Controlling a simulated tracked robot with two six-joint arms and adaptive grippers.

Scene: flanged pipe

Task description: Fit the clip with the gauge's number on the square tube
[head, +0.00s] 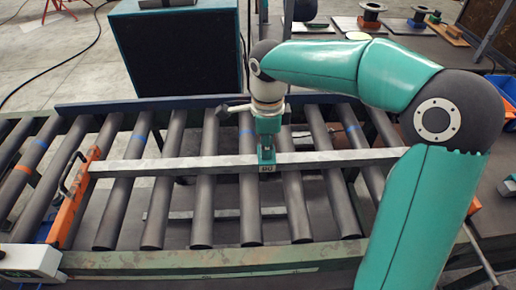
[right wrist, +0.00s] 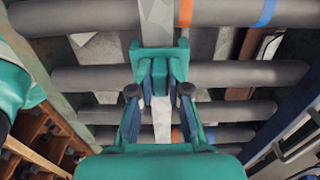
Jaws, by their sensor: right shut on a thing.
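The square tube (head: 200,165) is a long pale metal bar lying across the rollers, its left end at an orange bracket. It also shows in the right wrist view (right wrist: 162,125), running up the middle. My right gripper (head: 267,140) is over the tube's middle, shut on a teal clip (head: 267,157). In the right wrist view the clip (right wrist: 160,62) is between the fingertips and in line with the tube; I cannot tell whether it is seated. A small label (head: 267,169) shows on its front, too small to read surely. No gauge number is readable. My left gripper is not in view.
The roller conveyor (head: 150,262) fills the middle, with the orange bracket (head: 70,205) at its left. A white box with a green panel (head: 30,262) is at the front left. A dark cabinet (head: 180,50) stands behind. Spools (head: 372,14) lie on a bench at the back right.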

